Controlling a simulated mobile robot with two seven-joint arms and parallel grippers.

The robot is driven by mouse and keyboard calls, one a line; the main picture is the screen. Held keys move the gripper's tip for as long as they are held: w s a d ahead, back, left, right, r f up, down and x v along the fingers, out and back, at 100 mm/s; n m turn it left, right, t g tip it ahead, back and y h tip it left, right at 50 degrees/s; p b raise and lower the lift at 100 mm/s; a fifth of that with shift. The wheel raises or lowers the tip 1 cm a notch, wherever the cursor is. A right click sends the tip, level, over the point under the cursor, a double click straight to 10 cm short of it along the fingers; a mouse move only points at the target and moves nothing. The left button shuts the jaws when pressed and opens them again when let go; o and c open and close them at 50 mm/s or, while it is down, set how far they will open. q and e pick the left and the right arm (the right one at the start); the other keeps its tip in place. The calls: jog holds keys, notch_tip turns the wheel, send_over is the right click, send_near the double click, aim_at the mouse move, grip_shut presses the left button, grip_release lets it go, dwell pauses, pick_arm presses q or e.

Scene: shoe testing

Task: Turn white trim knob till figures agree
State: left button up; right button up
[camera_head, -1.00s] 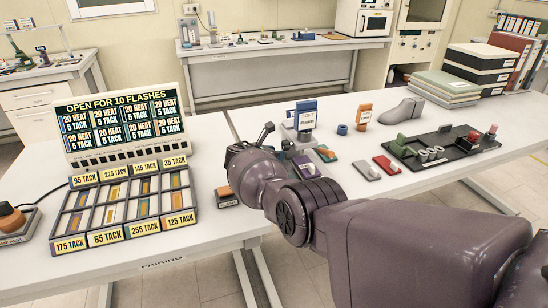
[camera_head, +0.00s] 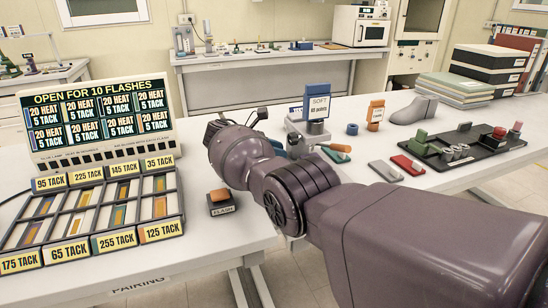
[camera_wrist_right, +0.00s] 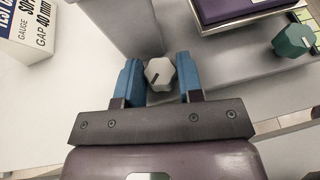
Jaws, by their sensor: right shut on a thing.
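The white trim knob (camera_wrist_right: 160,73), a faceted knob with a dark pointer line, sits between the two blue fingers of my right gripper (camera_wrist_right: 157,82) in the right wrist view. The fingers are shut on it from both sides. In the head view my right gripper (camera_head: 279,146) is at the small tester with a "SOFT" sign (camera_head: 318,107), and my wrist hides the knob there. A display board (camera_head: 100,115) shows several "20 HEAT 5 TACK" panels under "OPEN FOR 10 FLASHES". My left gripper is out of view.
A green knob (camera_wrist_right: 293,40) is right of the white one. A sample tray (camera_head: 90,222) with TACK labels and an orange-topped FLASH block (camera_head: 221,201) stand left of my arm. A grey shoe form (camera_head: 412,110) and a black fixture (camera_head: 465,146) are at right.

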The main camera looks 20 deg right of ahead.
jog(key=shift+f+m+g+b, duration=0.25)
jog(key=shift+m+g+b, duration=0.15)
jog(key=shift+g, duration=0.2)
jog(key=shift+r, duration=0.15)
jog(key=o, duration=0.9)
jog(key=shift+d, duration=0.1)
jog(key=shift+r, duration=0.2)
